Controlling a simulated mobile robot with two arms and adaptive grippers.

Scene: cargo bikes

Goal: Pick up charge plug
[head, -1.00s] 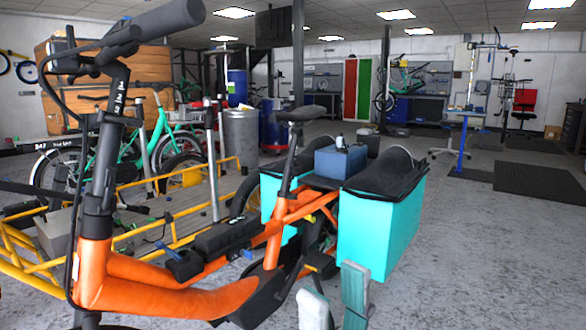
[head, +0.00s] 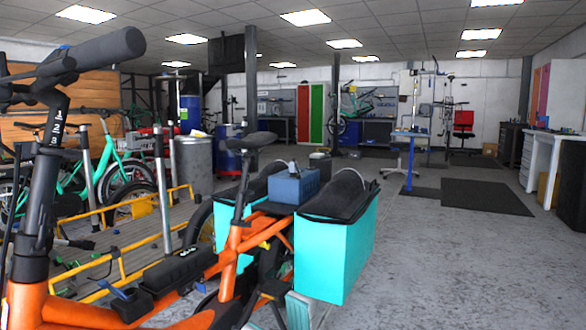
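I cannot make out a charge plug with certainty. The orange cargo bike (head: 75,309) fills the lower left of the head view. A black case (head: 183,270) sits on its frame, with a small blue part (head: 128,297) beside it that I cannot identify. A blue box (head: 294,188) rests on the rear rack between turquoise panniers (head: 330,250), with a small pale and dark object (head: 293,167) on top. Neither gripper can be recognised in view.
A yellow-railed platform (head: 118,247) lies left behind the bike, near a teal bike (head: 95,170) and a metal bin (head: 194,163). A blue stand (head: 410,160) and dark mats (head: 487,197) are farther back. The grey floor (head: 450,270) on the right is clear.

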